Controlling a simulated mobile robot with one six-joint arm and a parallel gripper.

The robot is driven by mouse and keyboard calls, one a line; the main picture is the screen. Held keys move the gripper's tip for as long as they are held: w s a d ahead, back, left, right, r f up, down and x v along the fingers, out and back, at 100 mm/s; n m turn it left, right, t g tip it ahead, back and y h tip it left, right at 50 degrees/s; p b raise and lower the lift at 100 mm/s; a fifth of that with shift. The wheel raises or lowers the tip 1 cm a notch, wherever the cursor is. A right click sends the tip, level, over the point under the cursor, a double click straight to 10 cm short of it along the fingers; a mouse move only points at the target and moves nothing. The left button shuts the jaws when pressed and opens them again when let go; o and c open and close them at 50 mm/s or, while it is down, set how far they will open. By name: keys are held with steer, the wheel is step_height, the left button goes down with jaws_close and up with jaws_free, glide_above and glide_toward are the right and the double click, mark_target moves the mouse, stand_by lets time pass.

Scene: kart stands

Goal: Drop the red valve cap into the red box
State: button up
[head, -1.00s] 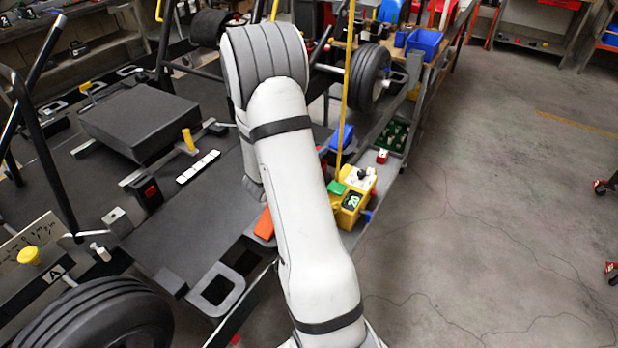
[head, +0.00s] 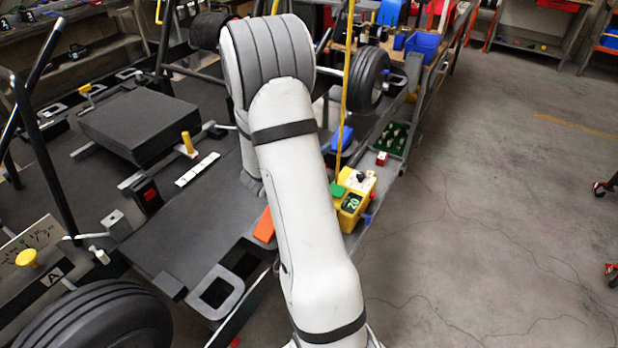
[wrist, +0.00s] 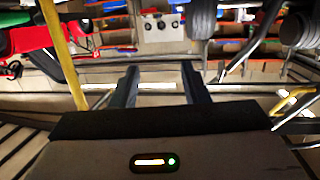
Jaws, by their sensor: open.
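My gripper (wrist: 160,82) is open in the wrist view, its two dark fingers apart with nothing between them. In the head view my own arm hides the gripper. I cannot pick out the red valve cap for certain in either view. A small red block with a pale top (head: 381,158) sits on the low grey shelf at right of my arm, but I cannot tell what it is. A large red object (wrist: 48,35) shows at the upper left of the wrist view; I cannot tell whether it is the red box.
A yellow upright pole (head: 345,90) stands close beside my arm, with a yellow case (head: 351,203) at its foot. A green tray (head: 393,138) and a blue bin (head: 422,44) lie farther back. A kart wheel (head: 367,77) is near the pole.

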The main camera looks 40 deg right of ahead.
step_height(320, 180, up, 7)
steer(key=shift+r, duration=0.2)
stand_by(0.5)
steer(key=w+a+r+n+t+y, duration=0.2)
steer(key=w+a+n+t+y, duration=0.15)
steer(key=a, duration=0.25)
steer(key=w+a+r+n+t+y, duration=0.1)
steer(key=w+a+n+t+y, duration=0.1)
steer(key=a+t+y, duration=0.3)
steer(key=s+a+r+n+g+y, duration=0.1)
steer(key=s+a+n+y, duration=0.15)
steer(key=a, duration=0.45)
steer(key=s+a+n+g+y, duration=0.1)
steer(key=a+n+y, duration=0.15)
steer(key=a, duration=0.45)
steer(key=s+a+f+n+g+y, duration=0.1)
steer(key=s+a+n+g, duration=0.1)
steer(key=s, duration=0.9)
steer(key=s+a+f+n+g+y, duration=0.1)
steer(key=s+g, duration=0.4)
steer(key=s, duration=0.6)
steer(key=shift+a+f+n, duration=0.25)
steer(key=shift+a+n, duration=0.6)
steer(key=shift+a, duration=0.25)
